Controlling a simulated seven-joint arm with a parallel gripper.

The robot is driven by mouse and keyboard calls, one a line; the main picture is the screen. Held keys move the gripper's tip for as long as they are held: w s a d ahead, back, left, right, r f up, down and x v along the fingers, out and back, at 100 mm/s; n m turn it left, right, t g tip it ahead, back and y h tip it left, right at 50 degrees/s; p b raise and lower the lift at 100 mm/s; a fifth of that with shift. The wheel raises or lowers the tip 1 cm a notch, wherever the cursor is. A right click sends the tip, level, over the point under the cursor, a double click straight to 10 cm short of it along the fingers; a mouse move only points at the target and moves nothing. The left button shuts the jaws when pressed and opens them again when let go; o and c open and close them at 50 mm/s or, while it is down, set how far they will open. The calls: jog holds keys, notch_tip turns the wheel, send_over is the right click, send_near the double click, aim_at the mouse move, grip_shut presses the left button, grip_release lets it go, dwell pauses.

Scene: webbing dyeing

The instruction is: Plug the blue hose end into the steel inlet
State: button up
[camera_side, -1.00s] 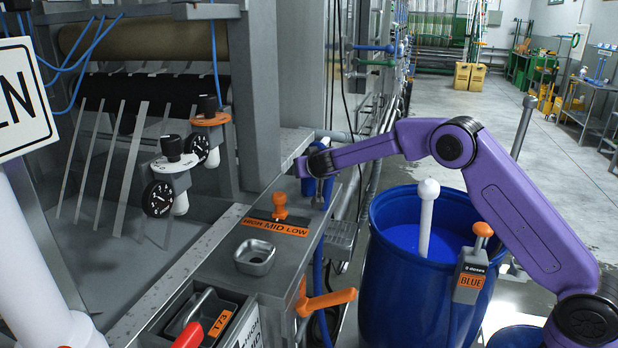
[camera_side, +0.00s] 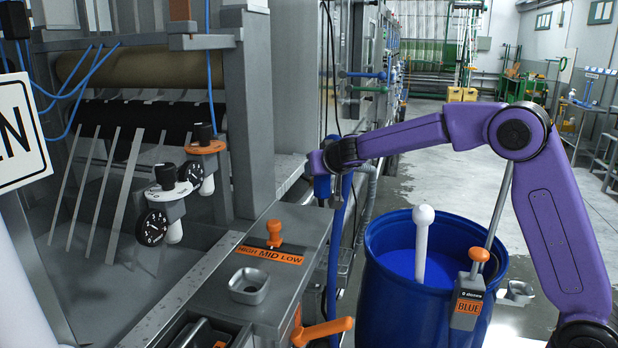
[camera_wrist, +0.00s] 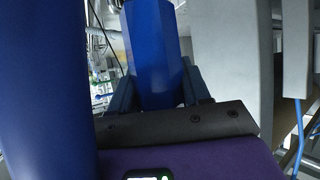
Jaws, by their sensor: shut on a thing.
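My gripper (camera_side: 323,188) is shut on the blue hose and holds it raised above the far end of the grey counter. The blue hose (camera_side: 337,240) hangs down from the jaws beside the counter's right edge. In the wrist view the blue hose end (camera_wrist: 153,50) stands between the two dark fingers, and a wide blue length fills the left side. A square steel cup-like fitting (camera_side: 250,287) is on the counter, nearer the camera and apart from the hose. I cannot tell whether it is the steel inlet.
An orange knob (camera_side: 274,232) stands by the HIGH MID LOW label. An orange lever (camera_side: 322,331) juts from the counter's front right. A blue drum (camera_side: 400,312) with a white-knobbed rod stands right of the hose. Two gauges are at left, and a grey machine post (camera_side: 250,110) rises behind the counter.

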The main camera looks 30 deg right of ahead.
jog(key=s+d+r, duration=0.1)
jog(key=s+r, duration=0.2)
jog(key=s, duration=0.3)
jog(key=s+a+f+n+g+y, duration=0.1)
jog(key=s+a+f+n+y, duration=0.2)
jog(key=a, duration=0.6)
jog(key=s+a+f+n+g+y, duration=0.1)
jog(key=s+a+n+g+y, duration=0.1)
jog(key=a+n+y, duration=0.45)
jog(key=s+a+f+n+g+y, duration=0.1)
jog(key=s+a+n+y, duration=0.15)
jog(key=a, duration=0.75)
jog(key=shift+a+f, duration=0.15)
jog(key=shift+f, duration=3.3)
jog(key=o, duration=1.3)
